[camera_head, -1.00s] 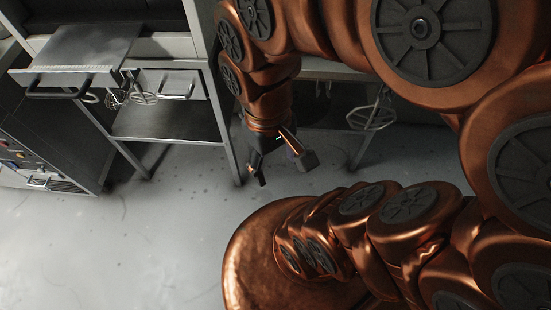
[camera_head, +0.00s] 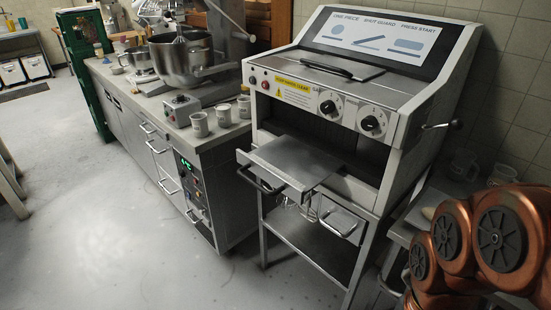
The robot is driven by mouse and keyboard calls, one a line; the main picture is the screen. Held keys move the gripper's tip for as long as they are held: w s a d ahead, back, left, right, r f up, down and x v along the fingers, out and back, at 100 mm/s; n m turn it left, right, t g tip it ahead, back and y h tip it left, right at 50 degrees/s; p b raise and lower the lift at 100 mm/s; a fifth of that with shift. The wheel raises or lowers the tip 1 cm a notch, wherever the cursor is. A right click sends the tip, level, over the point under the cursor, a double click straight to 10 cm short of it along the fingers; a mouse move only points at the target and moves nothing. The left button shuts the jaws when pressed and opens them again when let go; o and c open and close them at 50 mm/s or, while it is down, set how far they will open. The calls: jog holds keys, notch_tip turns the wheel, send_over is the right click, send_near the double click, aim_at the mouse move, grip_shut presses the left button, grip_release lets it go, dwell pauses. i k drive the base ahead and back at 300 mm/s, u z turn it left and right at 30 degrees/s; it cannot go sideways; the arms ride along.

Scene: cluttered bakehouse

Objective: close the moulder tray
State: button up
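The moulder (camera_head: 327,106) is a grey metal machine with a sign on top, two dials and a yellow label. Its tray (camera_head: 297,161) is a flat metal plate that sticks out of the front opening. A dark bar handle (camera_head: 258,181) runs along the tray's front left edge. My copper-coloured arm shows only in the lower right corner, to the right of the moulder. My gripper is out of the picture, so its distance from the tray cannot be told.
A small drawer (camera_head: 339,221) and hanging whisks (camera_head: 307,208) sit below the tray. To the left is a counter with mugs (camera_head: 199,124), a scale (camera_head: 183,109) and a mixer bowl (camera_head: 180,62). The floor (camera_head: 95,225) in front is clear. A side table is at the right.

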aim_at(294, 168)
jog(key=u, duration=3.3)
jog(key=k, duration=0.35)
jog(key=z, duration=1)
